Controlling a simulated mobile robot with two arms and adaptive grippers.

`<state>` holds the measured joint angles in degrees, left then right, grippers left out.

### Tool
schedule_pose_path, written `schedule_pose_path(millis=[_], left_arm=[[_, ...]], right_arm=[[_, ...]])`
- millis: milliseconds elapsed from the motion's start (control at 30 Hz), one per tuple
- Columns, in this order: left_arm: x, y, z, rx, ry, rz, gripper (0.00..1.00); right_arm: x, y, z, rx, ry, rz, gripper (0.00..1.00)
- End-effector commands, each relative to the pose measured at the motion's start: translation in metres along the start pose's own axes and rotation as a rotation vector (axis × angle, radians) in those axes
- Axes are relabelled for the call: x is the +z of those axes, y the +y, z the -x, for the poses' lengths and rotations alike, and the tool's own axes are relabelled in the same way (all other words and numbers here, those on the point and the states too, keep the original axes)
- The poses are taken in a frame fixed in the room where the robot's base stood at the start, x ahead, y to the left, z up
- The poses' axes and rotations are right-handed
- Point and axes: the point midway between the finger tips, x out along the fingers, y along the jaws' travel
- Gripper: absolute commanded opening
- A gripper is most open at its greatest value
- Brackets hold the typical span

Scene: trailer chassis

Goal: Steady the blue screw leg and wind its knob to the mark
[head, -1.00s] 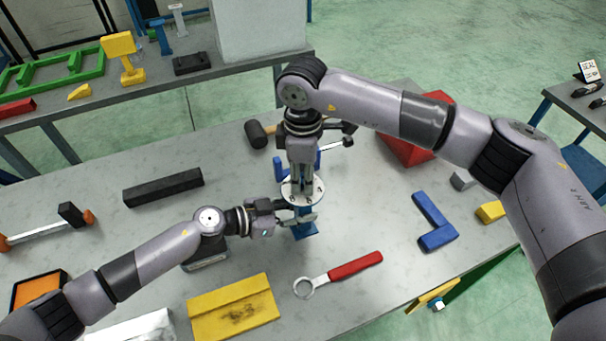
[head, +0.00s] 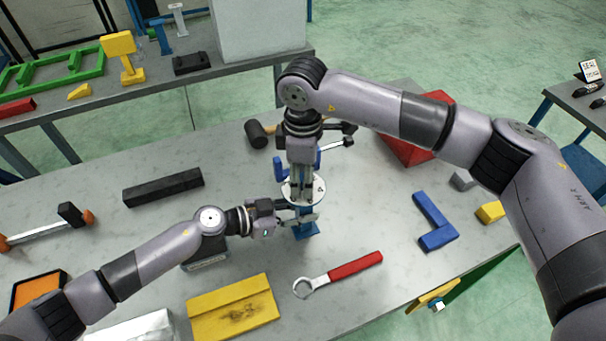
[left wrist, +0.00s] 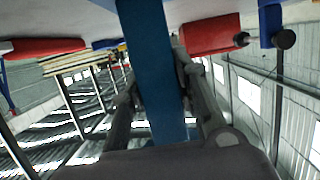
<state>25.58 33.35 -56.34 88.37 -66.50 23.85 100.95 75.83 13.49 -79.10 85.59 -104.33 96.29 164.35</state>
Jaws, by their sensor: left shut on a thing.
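The blue screw leg (head: 305,229) stands upright on the grey bench, with a pale round disc (head: 317,192) at its top. My left gripper (head: 295,217) comes in from the left below the disc and is shut on the leg. In the left wrist view the blue post (left wrist: 158,65) runs between its two dark fingers. My right gripper (head: 301,192) points straight down over the top of the leg, its fingers at the disc. The fingers hide the knob, so its grip is unclear. I cannot make out the mark.
A red-handled ring wrench (head: 355,265) and a yellow plate (head: 232,308) lie in front. A blue angle piece (head: 435,235) lies right, a black bar (head: 163,187) left. A hammer (head: 256,134) and a red block (head: 405,150) are behind.

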Motion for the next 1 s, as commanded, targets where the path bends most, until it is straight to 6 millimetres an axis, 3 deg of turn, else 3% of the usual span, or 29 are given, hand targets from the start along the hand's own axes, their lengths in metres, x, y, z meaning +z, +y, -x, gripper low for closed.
schedule_pose_path(millis=[467, 1000], left_arm=[[0.0, -0.002, 0.001, -0.004, -0.001, -0.001, 0.0], [0.001, -0.002, 0.001, -0.005, -0.002, 0.0, 0.0]], right_arm=[[0.0, 0.001, 0.008, 0.002, 0.001, 0.0, 0.49], [0.0, 0.001, 0.107, 0.002, 0.0, -0.001, 0.49]])
